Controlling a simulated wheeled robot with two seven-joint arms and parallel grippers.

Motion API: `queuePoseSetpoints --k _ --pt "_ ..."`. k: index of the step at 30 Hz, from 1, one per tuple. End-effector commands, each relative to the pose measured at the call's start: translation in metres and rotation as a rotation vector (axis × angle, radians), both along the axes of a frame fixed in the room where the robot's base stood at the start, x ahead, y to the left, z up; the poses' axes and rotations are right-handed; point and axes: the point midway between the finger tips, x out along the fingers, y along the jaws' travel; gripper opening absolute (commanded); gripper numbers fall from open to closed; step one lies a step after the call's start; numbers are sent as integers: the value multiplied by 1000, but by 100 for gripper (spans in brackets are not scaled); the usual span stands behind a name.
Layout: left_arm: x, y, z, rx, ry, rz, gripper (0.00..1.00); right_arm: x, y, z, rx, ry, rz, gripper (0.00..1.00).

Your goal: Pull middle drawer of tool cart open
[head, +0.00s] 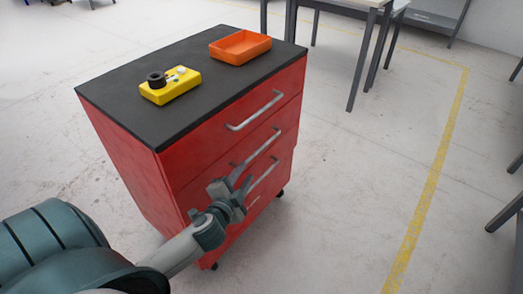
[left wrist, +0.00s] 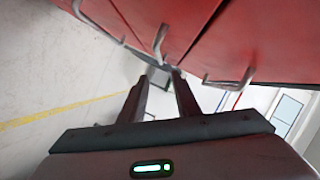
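The red tool cart (head: 140,165) has a dark top and several drawers with grey bar handles. The middle drawer's handle (head: 257,148) is partly hidden behind my left gripper (head: 241,178), which is in front of the drawer fronts. In the left wrist view, the fingers of my left gripper (left wrist: 160,80) are apart with nothing held. The middle handle (left wrist: 161,40) lies just beyond the fingertips, its near end in line with the gap between them. I cannot tell whether they touch. My right gripper is not in view.
The top handle (head: 255,111) and bottom handle (head: 262,174) are close above and below. A yellow case (head: 180,88) and an orange tray (head: 228,52) sit on the cart top. Tables (head: 357,75) stand behind. The floor (head: 350,180) right of the cart is clear.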

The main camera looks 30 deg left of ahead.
Motion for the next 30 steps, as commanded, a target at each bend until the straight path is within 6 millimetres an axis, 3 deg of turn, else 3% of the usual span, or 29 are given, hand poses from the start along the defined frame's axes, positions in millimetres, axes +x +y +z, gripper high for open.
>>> queuePoseSetpoints --k 11,16,30 --pt "2 0 -2 -2 2 0 29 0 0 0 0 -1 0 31" --pt "12 3 -4 -2 3 0 29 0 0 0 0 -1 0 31" --pt "82 22 -19 -1 2 1 29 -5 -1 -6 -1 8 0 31"
